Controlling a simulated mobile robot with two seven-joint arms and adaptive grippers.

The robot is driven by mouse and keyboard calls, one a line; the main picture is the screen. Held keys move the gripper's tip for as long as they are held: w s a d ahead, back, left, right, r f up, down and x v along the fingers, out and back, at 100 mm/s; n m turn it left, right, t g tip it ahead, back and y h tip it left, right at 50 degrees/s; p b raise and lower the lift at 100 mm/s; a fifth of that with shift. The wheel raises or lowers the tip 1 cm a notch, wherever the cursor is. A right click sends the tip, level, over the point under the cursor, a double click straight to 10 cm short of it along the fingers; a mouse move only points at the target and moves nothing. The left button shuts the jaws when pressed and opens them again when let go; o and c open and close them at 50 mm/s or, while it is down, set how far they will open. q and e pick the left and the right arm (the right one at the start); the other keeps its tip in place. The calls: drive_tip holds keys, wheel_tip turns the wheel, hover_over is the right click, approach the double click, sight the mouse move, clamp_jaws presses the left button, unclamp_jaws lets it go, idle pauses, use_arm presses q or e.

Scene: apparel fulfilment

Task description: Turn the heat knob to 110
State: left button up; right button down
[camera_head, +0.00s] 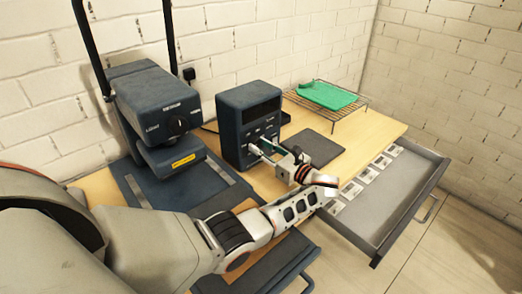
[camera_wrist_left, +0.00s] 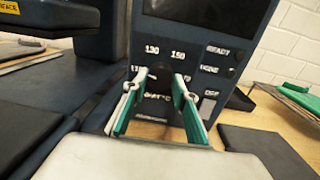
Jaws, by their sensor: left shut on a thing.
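The dark control box (camera_head: 249,126) stands on the wooden table, with a black display at the top of its front. Its dark heat knob (camera_wrist_left: 157,79) sits low on the front panel, among white marks; 130 and 150 read clearly above it. My left gripper (camera_head: 262,148) reaches the panel. In the left wrist view its two green-padded fingers (camera_wrist_left: 158,85) stand on either side of the knob and are shut on it. The fingers cover part of the knob and nearby marks, so I cannot tell where the knob points. My right gripper is not in view.
A dark press machine (camera_head: 158,115) stands left of the box. A dark pad (camera_head: 318,150) lies to the box's right. A green item (camera_head: 327,95) rests on a wire rack (camera_head: 350,108) behind. An open drawer (camera_head: 388,208) with several small white pieces juts out at right.

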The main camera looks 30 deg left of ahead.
use_arm(q)
drive_tip(key=shift+f+n+b, duration=0.1)
drive_tip(key=shift+n+b, duration=0.35)
drive_tip(key=shift+n, duration=0.65)
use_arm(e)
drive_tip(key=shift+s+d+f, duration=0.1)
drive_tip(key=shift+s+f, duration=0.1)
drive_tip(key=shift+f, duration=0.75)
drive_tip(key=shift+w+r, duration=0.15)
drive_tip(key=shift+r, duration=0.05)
use_arm(q)
drive_tip(key=o, duration=1.1)
wheel_tip(320, 180, up, 10)
drive_tip(key=shift+r, duration=0.15)
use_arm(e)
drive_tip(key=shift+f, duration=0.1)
use_arm(q)
drive_tip(key=shift+d, duration=0.1)
